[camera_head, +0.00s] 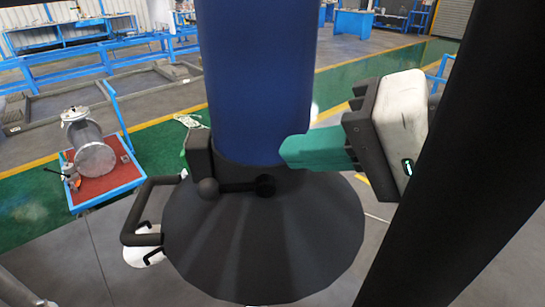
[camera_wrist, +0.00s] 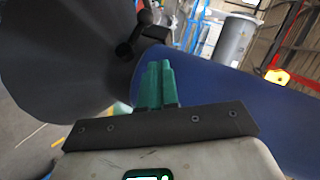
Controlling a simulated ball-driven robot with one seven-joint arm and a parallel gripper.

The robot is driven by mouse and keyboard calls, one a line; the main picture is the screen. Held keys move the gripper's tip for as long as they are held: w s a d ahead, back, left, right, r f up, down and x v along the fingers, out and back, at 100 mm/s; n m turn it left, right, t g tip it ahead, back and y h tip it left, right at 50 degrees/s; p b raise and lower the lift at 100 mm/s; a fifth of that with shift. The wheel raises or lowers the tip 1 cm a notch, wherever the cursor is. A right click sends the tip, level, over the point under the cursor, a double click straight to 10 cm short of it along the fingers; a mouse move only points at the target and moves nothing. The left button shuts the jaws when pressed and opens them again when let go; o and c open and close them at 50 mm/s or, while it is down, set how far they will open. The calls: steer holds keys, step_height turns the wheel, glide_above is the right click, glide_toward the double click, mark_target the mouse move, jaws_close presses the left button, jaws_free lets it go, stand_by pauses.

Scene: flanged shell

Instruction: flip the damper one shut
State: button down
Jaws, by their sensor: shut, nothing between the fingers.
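A blue cylindrical shell (camera_head: 258,80) stands upright on a wide dark grey flange (camera_head: 265,245); the shell (camera_wrist: 225,95) and flange (camera_wrist: 60,50) also show in the wrist view. A black lever lies level across the shell's foot, from a round hub (camera_head: 265,186) to a ball knob (camera_head: 208,188) at left. I take this lever for damper one; no label shows. My gripper (camera_head: 283,152) is shut and empty, its green fingers beside the shell's lower right, above and right of the hub. The fingers (camera_wrist: 160,70) also show together in the wrist view, with dark lever parts beyond them.
A dark block (camera_head: 198,155) sits on the shell's left side. A bent dark handle (camera_head: 130,215) sticks out left of the flange. A blue cart (camera_head: 105,185) with a metal cylinder (camera_head: 93,155) stands farther left. A dark column crosses the right side of the head view.

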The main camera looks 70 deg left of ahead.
steer(key=shift+v, duration=1.35)
steer(key=w+d+f+m+t+y, duration=0.35)
steer(key=w+d+f+t, duration=0.25)
steer(key=w+f, duration=0.6)
steer(key=w+d+f+m+t+h, duration=0.2)
steer(key=w+d+f+t, duration=0.1)
steer(key=d+f, duration=0.5)
steer(key=w+d+f+m+t+h, duration=0.2)
steer(key=d+f+m+t, duration=0.1)
steer(key=d+f, duration=0.45)
steer(key=s+d+f+m+h, duration=0.1)
steer(key=s+d+f+h, duration=0.25)
steer(key=d+f, duration=0.4)
steer(key=s+d+f+h, duration=0.3)
steer(key=s+d+f, duration=0.15)
steer(key=d, duration=0.55)
steer(key=s+d+f+m+h, duration=0.1)
steer(key=s+d+f+h, duration=0.2)
steer(key=s+d+f, duration=0.35)
steer(key=s+d+f+g+h+b, duration=0.1)
steer(key=s+d+f+g, duration=0.3)
steer(key=s, duration=0.6)
step_height(320, 180, down, 2)
steer(key=shift+d+m, duration=0.15)
steer(key=shift+m, duration=0.2)
